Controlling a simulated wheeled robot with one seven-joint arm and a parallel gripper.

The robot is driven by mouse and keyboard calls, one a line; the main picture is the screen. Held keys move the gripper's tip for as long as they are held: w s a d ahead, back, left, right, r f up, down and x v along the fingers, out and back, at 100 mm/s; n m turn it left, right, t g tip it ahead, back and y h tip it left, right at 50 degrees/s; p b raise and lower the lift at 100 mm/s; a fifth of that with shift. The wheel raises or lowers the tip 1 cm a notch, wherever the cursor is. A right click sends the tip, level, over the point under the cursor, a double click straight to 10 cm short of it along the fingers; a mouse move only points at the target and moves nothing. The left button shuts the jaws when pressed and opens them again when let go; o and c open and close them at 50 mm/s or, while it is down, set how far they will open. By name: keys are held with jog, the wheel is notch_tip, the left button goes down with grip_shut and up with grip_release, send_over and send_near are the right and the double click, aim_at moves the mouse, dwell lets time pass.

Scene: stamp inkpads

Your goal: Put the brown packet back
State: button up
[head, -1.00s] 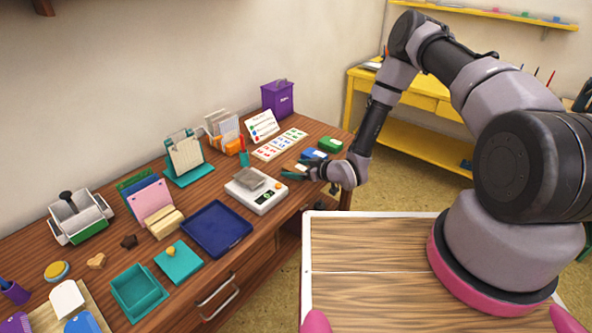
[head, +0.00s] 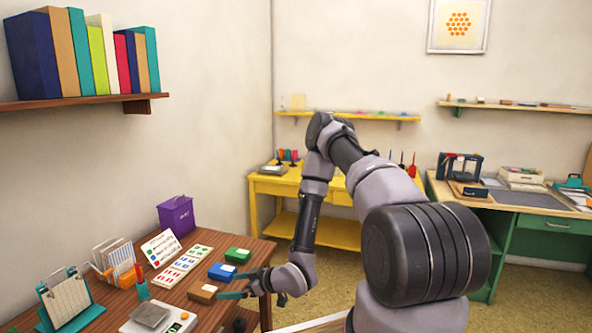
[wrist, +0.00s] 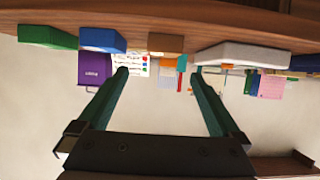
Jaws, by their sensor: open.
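The brown packet (head: 202,293), a small block with a pale patch on top, lies on the brown desk (head: 255,252) near its right edge. It also shows in the wrist view as a brown block (wrist: 165,43), at the top middle. My gripper (head: 232,287) is low at the desk's right edge, its teal fingers pointing left towards the packet. In the wrist view my gripper (wrist: 160,72) is open, with nothing held between the fingers. The packet lies ahead of the fingertips, seemingly apart from them.
A blue packet (head: 222,271) and a green packet (head: 238,255) lie behind the brown one. A card with coloured marks (head: 183,264) lies to their left. A scale (head: 158,318), a teal pot (head: 143,291) and a purple box (head: 176,215) also stand on the desk.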

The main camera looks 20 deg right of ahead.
jog(key=w+d+r+m+h, duration=0.2)
jog(key=w+d+r+h, duration=0.2)
jog(key=d+r, duration=0.45)
jog(key=w+d+r+m+h, duration=0.1)
jog(key=w+d+r+h, duration=0.3)
jog(key=r, duration=0.8)
jog(key=s+d+r+m+h, duration=0.1)
jog(key=s+d+r+m, duration=0.15)
jog(key=r, duration=0.55)
jog(key=s+d+r+m+h, duration=0.1)
jog(key=s+d+r+m, duration=0.2)
jog(key=r, duration=0.4)
jog(key=s+r+m+y, duration=0.1)
jog(key=s+r+m, duration=0.2)
jog(key=s+r, duration=0.4)
jog(key=s+r+m+g, duration=0.1)
jog(key=s+r+m, duration=0.2)
jog(key=s+r, duration=0.4)
jog(key=s, duration=0.9)
jog(key=shift+r+y, duration=0.4)
